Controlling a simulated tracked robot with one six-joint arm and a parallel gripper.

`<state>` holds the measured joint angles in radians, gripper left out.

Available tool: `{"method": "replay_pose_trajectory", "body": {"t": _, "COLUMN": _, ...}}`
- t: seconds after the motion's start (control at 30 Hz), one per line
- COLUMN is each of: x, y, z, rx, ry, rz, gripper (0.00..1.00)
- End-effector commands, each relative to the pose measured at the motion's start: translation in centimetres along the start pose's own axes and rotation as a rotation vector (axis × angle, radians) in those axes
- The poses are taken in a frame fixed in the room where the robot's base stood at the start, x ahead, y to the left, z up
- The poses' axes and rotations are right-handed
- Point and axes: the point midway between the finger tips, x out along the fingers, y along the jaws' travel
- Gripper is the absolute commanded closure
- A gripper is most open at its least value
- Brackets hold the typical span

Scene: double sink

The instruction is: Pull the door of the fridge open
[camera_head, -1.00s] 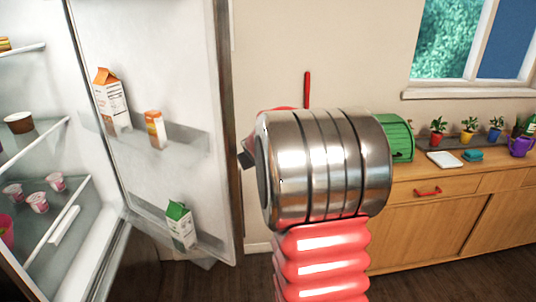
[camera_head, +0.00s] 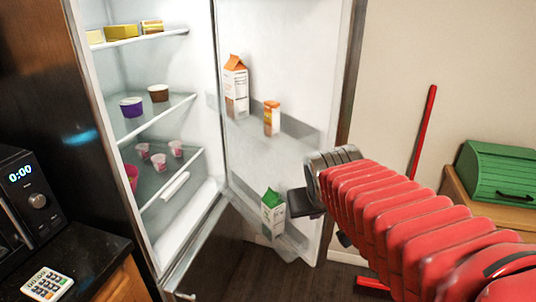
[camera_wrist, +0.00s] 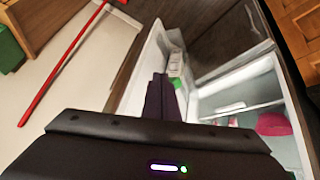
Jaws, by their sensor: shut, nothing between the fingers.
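The fridge (camera_head: 205,150) stands open, its lit white interior facing me. Its door (camera_head: 300,80) is swung wide to the right, with cartons in its inner racks. My red ribbed arm comes in from the lower right, and my gripper (camera_head: 298,205) overlaps the lower part of the door in the picture, beside the green-topped carton (camera_head: 273,213). I cannot tell if it touches the door. In the wrist view my gripper (camera_wrist: 162,85) is shut and empty, pointing toward the door (camera_wrist: 150,55) and its rack. The handle side of the door is hidden.
A black microwave (camera_head: 25,205) and a calculator-like keypad (camera_head: 47,284) sit on the dark counter at left. A red broom (camera_head: 424,130) leans on the right wall near a green bread box (camera_head: 497,172). Dark floor (camera_head: 245,270) shows below the door.

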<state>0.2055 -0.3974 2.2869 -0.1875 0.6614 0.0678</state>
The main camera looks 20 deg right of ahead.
Motion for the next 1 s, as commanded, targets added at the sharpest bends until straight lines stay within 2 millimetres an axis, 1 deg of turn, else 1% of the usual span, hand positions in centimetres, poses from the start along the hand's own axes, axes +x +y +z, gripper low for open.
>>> {"method": "replay_pose_trajectory", "body": {"t": 0.03, "x": -1.1, "y": -1.1, "z": 1.1, "rx": -0.01, "ry": -0.003, "rz": -0.022, "gripper": 1.0}}
{"method": "replay_pose_trajectory", "body": {"t": 0.27, "x": -4.5, "y": -5.4, "z": 6.6, "rx": -0.051, "ry": -0.04, "rz": -0.12, "gripper": 1.0}}
{"method": "replay_pose_trajectory", "body": {"t": 0.3, "x": -5.0, "y": -6.0, "z": 7.6, "rx": -0.059, "ry": -0.048, "rz": -0.138, "gripper": 1.0}}
{"method": "replay_pose_trajectory", "body": {"t": 0.4, "x": -6.1, "y": -7.4, "z": 9.8, "rx": -0.078, "ry": -0.064, "rz": -0.177, "gripper": 1.0}}
{"method": "replay_pose_trajectory", "body": {"t": 0.5, "x": -6.8, "y": -8.3, "z": 11.5, "rx": -0.092, "ry": -0.077, "rz": -0.206, "gripper": 1.0}}
{"method": "replay_pose_trajectory", "body": {"t": 0.6, "x": -7.1, "y": -8.7, "z": 12.4, "rx": -0.1, "ry": -0.086, "rz": -0.221, "gripper": 1.0}}
{"method": "replay_pose_trajectory", "body": {"t": 0.67, "x": -7.2, "y": -8.8, "z": 12.6, "rx": -0.102, "ry": -0.088, "rz": -0.225, "gripper": 1.0}}
{"method": "replay_pose_trajectory", "body": {"t": 1.0, "x": -7.2, "y": -8.8, "z": 12.6, "rx": -0.102, "ry": -0.089, "rz": -0.225, "gripper": 1.0}}
